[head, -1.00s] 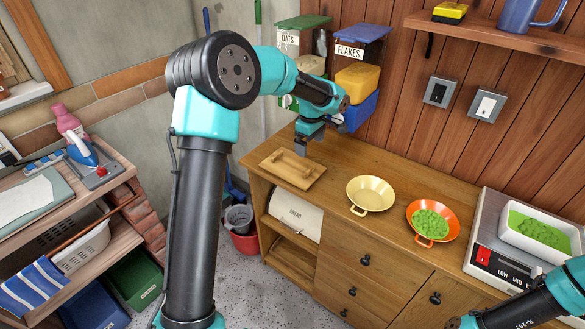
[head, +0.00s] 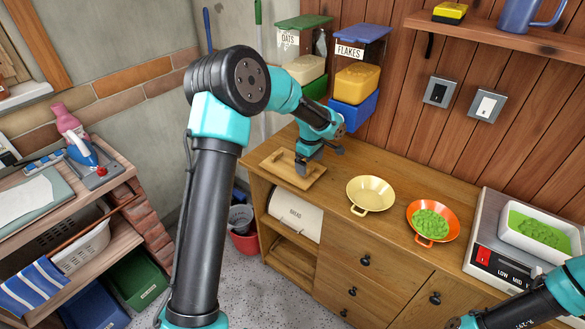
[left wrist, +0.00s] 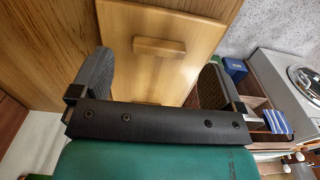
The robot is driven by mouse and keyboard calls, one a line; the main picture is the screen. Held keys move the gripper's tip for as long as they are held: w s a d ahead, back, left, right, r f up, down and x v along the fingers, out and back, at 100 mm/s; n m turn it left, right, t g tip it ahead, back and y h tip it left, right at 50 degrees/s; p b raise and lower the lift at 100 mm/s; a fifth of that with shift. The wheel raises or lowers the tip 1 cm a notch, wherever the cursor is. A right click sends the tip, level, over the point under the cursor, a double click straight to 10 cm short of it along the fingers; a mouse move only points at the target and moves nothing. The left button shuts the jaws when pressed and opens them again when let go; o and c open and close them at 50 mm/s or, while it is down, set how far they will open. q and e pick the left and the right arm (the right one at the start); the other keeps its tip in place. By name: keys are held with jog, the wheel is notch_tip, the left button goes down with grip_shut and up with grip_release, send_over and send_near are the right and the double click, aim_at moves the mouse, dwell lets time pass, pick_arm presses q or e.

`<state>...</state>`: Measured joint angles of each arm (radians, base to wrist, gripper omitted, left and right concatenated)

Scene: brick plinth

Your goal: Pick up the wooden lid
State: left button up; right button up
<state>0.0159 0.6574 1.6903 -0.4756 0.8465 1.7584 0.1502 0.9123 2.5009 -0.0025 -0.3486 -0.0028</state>
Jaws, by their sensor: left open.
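The wooden lid (head: 279,171) is a flat light-brown board with a raised bar handle. It lies on the left end of the wooden cabinet top in the head view. It also shows in the left wrist view (left wrist: 133,71), its bar handle (left wrist: 159,47) framed between the two fingers. My left gripper (head: 319,161) is open and empty, close above the right part of the lid, and hides part of it. In the left wrist view the open fingers (left wrist: 152,82) are apart from the handle. My right arm enters at the lower right; its gripper is out of view.
Cereal dispensers (head: 350,114) hang behind my left gripper. A shelf (head: 490,32) is at upper right.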

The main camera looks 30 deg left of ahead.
aim_at(309, 170)
pick_arm(q)
jog(key=shift+f, duration=1.6)
jog(key=c, duration=1.1)
jog(key=shift+r, duration=0.1)
jog(key=shift+c, duration=0.2)
jog(key=shift+r, duration=0.4)
notch_tip(309, 170, up, 3)
jog(key=shift+f, duration=0.2)
jog(key=s+d, duration=0.3)
jog(key=s, duration=0.4)
jog(key=s+d+r, duration=0.1)
jog(key=s+d, duration=0.3)
jog(key=s, duration=0.3)
jog(key=shift+s+r, duration=0.2)
jog(key=shift+r, duration=0.05)
jog(key=shift+d, duration=0.1)
